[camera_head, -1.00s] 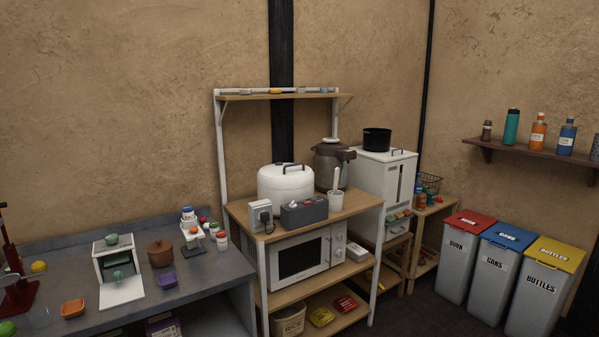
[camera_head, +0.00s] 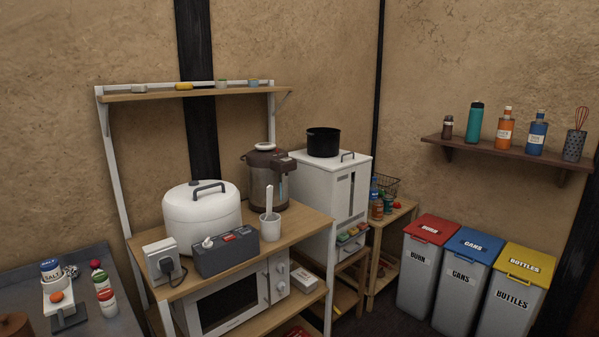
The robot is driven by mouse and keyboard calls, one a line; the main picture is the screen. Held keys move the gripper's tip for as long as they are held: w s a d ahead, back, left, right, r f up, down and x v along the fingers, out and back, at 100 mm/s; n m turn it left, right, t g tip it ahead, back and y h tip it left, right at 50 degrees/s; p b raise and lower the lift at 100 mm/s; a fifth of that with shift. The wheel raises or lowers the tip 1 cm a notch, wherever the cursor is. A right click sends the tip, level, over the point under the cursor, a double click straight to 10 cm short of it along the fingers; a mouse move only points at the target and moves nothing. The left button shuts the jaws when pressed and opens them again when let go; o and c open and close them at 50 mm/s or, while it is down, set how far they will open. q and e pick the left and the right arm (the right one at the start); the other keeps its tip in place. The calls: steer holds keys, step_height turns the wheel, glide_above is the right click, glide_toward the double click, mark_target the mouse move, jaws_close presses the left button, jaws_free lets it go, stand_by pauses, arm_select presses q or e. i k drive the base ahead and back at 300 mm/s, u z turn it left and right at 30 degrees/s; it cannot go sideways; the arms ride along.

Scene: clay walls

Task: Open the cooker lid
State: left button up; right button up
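The cooker (camera_head: 202,218) is a rounded white pot-shaped appliance on the wooden top of a shelf rack, left of the middle in the head view. Its white lid (camera_head: 192,194) carries a dark handle (camera_head: 208,188) and looks shut. A grey box with a red button (camera_head: 226,250) and a white socket box with a black plug (camera_head: 162,261) stand in front of it and hide part of its lower front. Neither of my grippers shows.
A dark hot-water pot (camera_head: 268,179) and a white cup with a utensil (camera_head: 270,226) stand right of the cooker. A shelf (camera_head: 200,93) hangs above. A microwave (camera_head: 238,299) sits below. A grey counter (camera_head: 105,262) lies left; bins (camera_head: 461,275) stand right.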

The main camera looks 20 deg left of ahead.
mark_target(192, 201)
steer(key=u, duration=0.2)
steer(key=i, duration=1.3)
steer(key=u, duration=0.85)
